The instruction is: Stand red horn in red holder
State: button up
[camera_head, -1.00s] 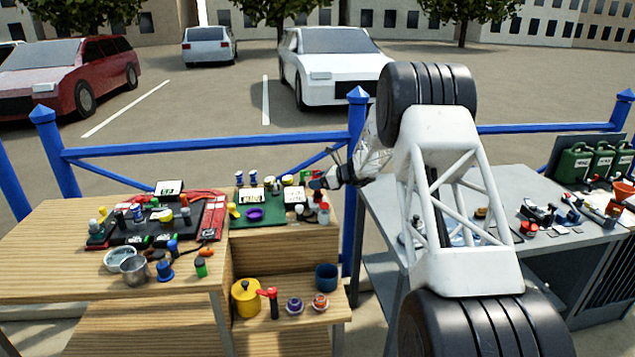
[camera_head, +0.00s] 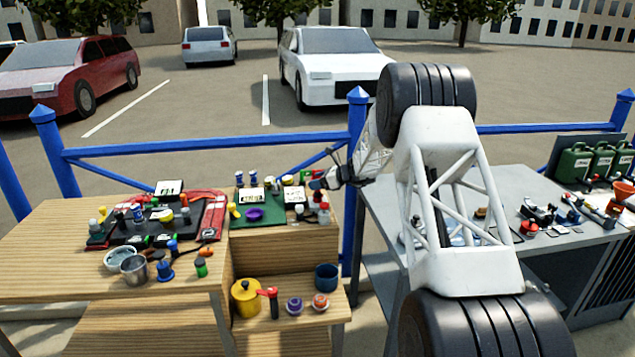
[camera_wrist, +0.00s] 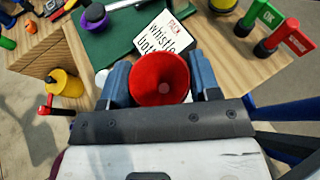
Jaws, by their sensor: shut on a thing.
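My gripper (camera_wrist: 160,83) is shut on the red horn (camera_wrist: 148,72), which shows in the wrist view as a round red cone with its open mouth towards the camera. The two blue-grey fingers press on its left and right sides. The horn's lower end is hidden. In the head view my gripper (camera_head: 330,180) is above the right end of the green mat (camera_head: 259,214); the horn is too small there to tell apart surely. I cannot pick out the red holder with certainty. An orange-red round piece (camera_head: 320,301) stands on the lower shelf.
The mat carries a purple ring (camera_wrist: 95,13) and a lettered card (camera_wrist: 165,35). Green (camera_wrist: 268,18) and red (camera_wrist: 291,38) flags stand close on the right. A blue railing (camera_head: 210,146) runs behind.

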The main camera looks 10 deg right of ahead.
jog(key=shift+f, duration=0.55)
jog(key=o, duration=0.7)
jog(key=shift+d, duration=0.15)
jog(key=v, duration=1)
jog(key=shift+s+d+r, duration=0.2)
jog(key=shift+d+r, duration=0.05)
dwell(0.7)
dwell(0.6)
